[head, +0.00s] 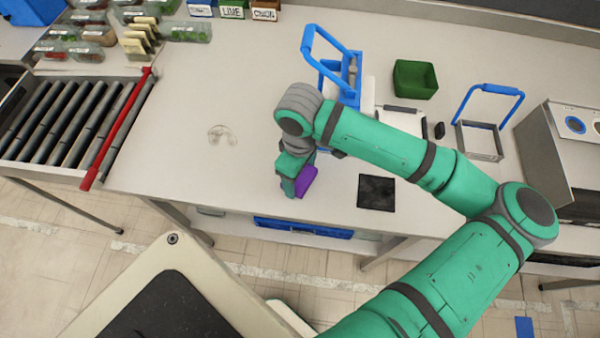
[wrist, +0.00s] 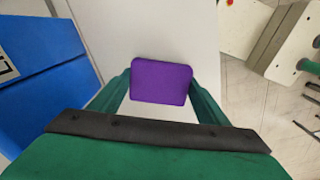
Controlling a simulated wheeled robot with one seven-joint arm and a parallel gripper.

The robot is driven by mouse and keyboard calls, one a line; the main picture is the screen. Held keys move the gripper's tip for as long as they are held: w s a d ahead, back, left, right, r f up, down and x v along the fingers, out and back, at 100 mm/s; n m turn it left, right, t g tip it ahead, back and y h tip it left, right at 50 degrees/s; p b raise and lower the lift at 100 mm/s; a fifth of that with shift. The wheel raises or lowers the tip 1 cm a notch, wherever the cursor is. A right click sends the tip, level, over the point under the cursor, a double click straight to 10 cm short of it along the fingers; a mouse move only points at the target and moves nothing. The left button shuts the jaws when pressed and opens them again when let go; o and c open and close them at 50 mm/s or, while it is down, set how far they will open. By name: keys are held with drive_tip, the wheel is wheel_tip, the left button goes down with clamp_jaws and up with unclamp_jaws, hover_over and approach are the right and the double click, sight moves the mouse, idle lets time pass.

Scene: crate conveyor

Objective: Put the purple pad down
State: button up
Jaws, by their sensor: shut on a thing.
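The purple pad (wrist: 161,81) is held between the two green fingers of my gripper (wrist: 163,90) in the wrist view. In the head view the purple pad (head: 306,181) shows at the end of my gripper (head: 297,186), near the front edge of the white table (head: 235,85). My gripper is shut on the pad. The pad appears to be over the tabletop; whether it touches the table cannot be told.
A black square (head: 376,192) lies right of my gripper. A clear curved item (head: 222,134) lies to the left. A roller conveyor (head: 60,120) with a red bar (head: 117,130) is at far left. A green bin (head: 415,79) and a blue-handled basket (head: 480,140) stand behind.

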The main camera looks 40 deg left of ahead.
sight(301, 176)
drive_tip(key=shift+f, duration=0.15)
drive_tip(key=o, duration=1)
drive_tip(key=shift+o, duration=0.2)
drive_tip(key=shift+w, duration=0.1)
wheel_tip(301, 176, up, 12)
idle(0.4)
